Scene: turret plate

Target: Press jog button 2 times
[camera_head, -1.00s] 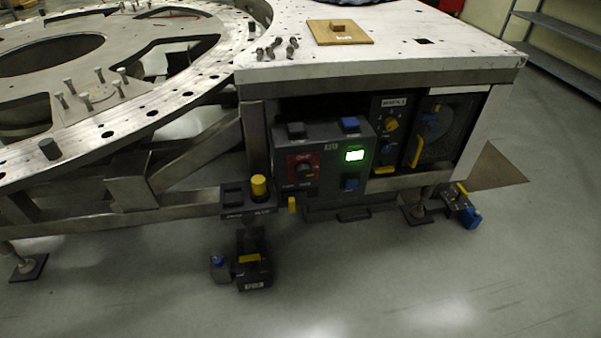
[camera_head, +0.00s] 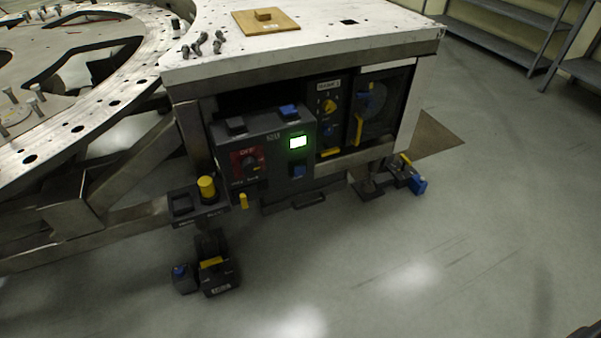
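A grey control box (camera_head: 262,170) is mounted under the white tabletop at the left of the open bay. It carries a black button (camera_head: 236,124) and a blue button (camera_head: 288,111) on top. The labels are too blurred to tell which button is jog.
A wooden board (camera_head: 281,27) and several bolts (camera_head: 201,44) lie on the white tabletop (camera_head: 335,35). A dark pedal-like unit (camera_head: 219,277) stands on the floor below. Shelves (camera_head: 495,45) are at the back right. The floor (camera_head: 440,230) in front and right is clear.

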